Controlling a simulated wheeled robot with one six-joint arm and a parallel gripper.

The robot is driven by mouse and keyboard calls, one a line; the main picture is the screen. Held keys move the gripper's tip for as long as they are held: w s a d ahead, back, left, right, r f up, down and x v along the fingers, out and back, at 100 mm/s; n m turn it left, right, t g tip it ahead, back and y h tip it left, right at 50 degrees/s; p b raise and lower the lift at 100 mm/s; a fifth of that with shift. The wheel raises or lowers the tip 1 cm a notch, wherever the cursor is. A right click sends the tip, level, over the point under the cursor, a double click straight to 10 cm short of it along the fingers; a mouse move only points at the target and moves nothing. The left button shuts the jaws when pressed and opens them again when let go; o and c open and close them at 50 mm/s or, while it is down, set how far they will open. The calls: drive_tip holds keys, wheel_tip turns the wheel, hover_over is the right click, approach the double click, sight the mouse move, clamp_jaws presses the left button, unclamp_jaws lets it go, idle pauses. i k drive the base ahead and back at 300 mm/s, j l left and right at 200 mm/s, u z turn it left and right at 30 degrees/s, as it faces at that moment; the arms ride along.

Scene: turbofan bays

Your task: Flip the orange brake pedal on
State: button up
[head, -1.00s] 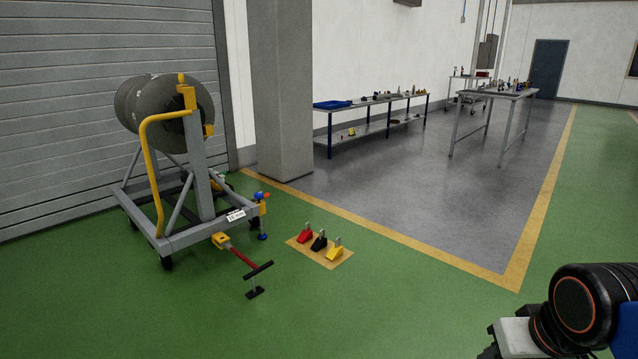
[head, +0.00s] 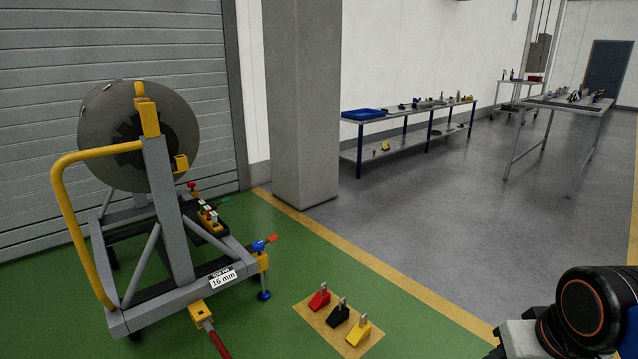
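A small orange tab (head: 272,238), which looks like the orange brake pedal, sticks out to the right at the front right corner of the grey wheeled stand (head: 180,295). It sits beside a blue knob (head: 259,246) above a yellow bracket (head: 263,262). It is small here, and I cannot tell whether it is up or down. My gripper is not in view; only part of my arm shows at the lower right, well away from the stand.
Red, black and yellow chocks (head: 339,313) stand on a tan floor mat (head: 313,306) right of the stand. A red tow bar (head: 217,343) juts forward from the stand. A grey pillar (head: 303,110) and a workbench (head: 410,112) stand behind. Green floor between stand and mat is clear.

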sight(273, 237)
drive_tip(key=i+l+u, duration=0.15)
drive_tip(key=i+u, duration=0.2)
drive_tip(key=i, duration=0.15)
drive_tip(key=i+l+u, duration=0.3)
drive_tip(key=i, duration=0.2)
drive_tip(key=i+l+u, duration=0.35)
drive_tip(key=i+l, duration=0.1)
drive_tip(key=i, duration=0.05)
